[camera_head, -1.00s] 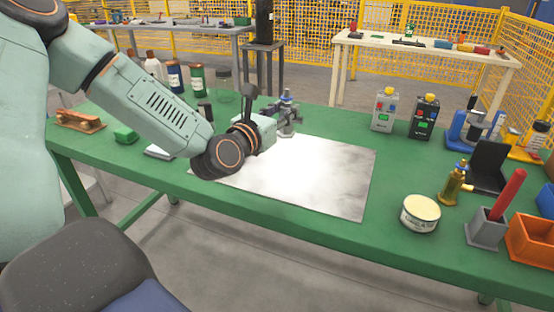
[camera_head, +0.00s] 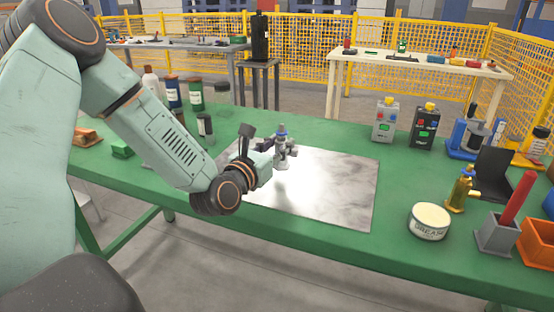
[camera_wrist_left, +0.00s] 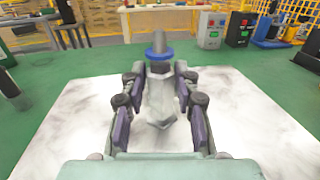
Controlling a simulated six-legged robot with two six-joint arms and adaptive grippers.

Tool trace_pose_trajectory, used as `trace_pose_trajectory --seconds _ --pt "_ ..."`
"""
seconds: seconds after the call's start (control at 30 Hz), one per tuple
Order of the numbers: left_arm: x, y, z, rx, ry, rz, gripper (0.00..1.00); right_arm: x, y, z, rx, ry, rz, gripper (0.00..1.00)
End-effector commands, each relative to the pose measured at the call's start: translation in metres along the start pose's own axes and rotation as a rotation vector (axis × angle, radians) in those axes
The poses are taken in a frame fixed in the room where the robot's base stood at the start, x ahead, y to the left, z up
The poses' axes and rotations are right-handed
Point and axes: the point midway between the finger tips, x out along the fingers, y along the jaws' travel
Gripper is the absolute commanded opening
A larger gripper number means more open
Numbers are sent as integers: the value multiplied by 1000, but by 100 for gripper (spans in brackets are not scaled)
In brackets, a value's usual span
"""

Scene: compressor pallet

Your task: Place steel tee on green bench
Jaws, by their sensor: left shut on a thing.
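The steel tee (camera_head: 282,154) is a small grey metal fitting with a blue ring near its top. My left gripper (camera_head: 275,150) is shut on it, over the metal sheet (camera_head: 330,195) on the green bench (camera_head: 300,258). In the left wrist view the tee (camera_wrist_left: 160,98) stands roughly upright between the two fingers of the left gripper (camera_wrist_left: 160,92). I cannot tell whether its lower end touches the sheet. My right gripper is in neither view.
A grey box (camera_head: 384,120) and a black box (camera_head: 425,128) stand behind the sheet. A grease tin (camera_head: 429,222), a brass fitting (camera_head: 460,189) and an orange bin (camera_head: 537,243) are at right. Bottles (camera_head: 195,95) stand at back left. The sheet's right part is clear.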

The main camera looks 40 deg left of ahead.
Motion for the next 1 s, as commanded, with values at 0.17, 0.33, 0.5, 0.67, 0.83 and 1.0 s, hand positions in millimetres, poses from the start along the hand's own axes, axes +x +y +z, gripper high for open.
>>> trace_pose_trajectory --seconds 0.17,0.33,0.5,0.67,0.83,1.0 --pt "0 2 -27 2 0 0 0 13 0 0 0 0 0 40" --pt "-1 3 -26 0 -2 1 0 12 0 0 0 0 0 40" --pt "-1 3 -28 0 -2 1 0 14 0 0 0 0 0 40" --pt "-1 3 -31 0 1 1 33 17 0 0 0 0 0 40" --pt "-1 3 -30 0 1 0 48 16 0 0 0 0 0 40" --pt "-1 3 -30 0 1 0 53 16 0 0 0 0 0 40"
